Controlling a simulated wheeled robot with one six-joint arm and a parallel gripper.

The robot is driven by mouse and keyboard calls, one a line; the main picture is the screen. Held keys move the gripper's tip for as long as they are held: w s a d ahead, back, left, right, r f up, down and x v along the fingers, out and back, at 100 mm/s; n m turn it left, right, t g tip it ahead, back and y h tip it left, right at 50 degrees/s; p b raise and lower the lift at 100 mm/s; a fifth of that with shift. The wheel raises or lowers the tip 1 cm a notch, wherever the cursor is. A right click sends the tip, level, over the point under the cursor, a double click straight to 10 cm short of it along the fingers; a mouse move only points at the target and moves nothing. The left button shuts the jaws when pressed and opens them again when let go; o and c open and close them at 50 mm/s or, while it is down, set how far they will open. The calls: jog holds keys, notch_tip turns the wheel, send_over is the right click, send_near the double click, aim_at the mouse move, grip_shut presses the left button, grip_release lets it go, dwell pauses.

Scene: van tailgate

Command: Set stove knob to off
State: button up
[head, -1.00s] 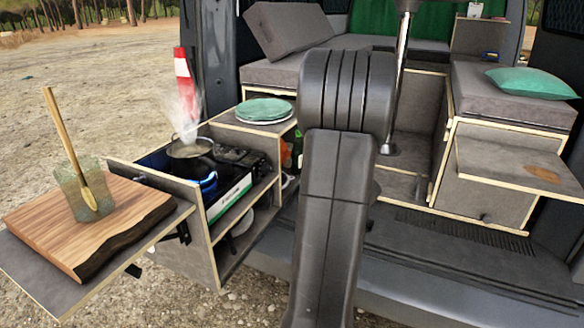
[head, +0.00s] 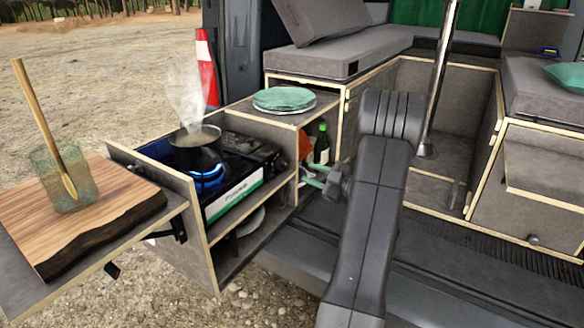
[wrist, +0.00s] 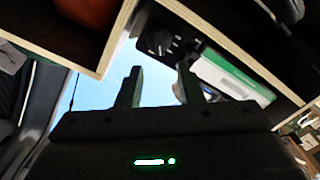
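The portable stove (head: 235,196) sits in the open side cabinet, with a blue flame under a steaming dark pot (head: 197,150). In the wrist view, a dark round knob (wrist: 160,42) shows on the stove's black end panel, beside its white and green side. In the head view the knob is too small to make out clearly. My gripper (head: 313,178) is just right of the cabinet, apart from the stove. In the wrist view my gripper (wrist: 160,84) has its two fingers spread with nothing between them, and the knob lies beyond the fingertips.
A shelf top with green plates (head: 284,99) stands above and behind my gripper. A green bottle (head: 322,145) is in the compartment behind it. A cutting board (head: 110,211) with a glass and wooden spoon is at left. A metal pole (head: 440,75) rises at right.

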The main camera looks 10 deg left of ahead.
aim_at(286, 165)
jog(key=x, duration=0.8)
grip_shut()
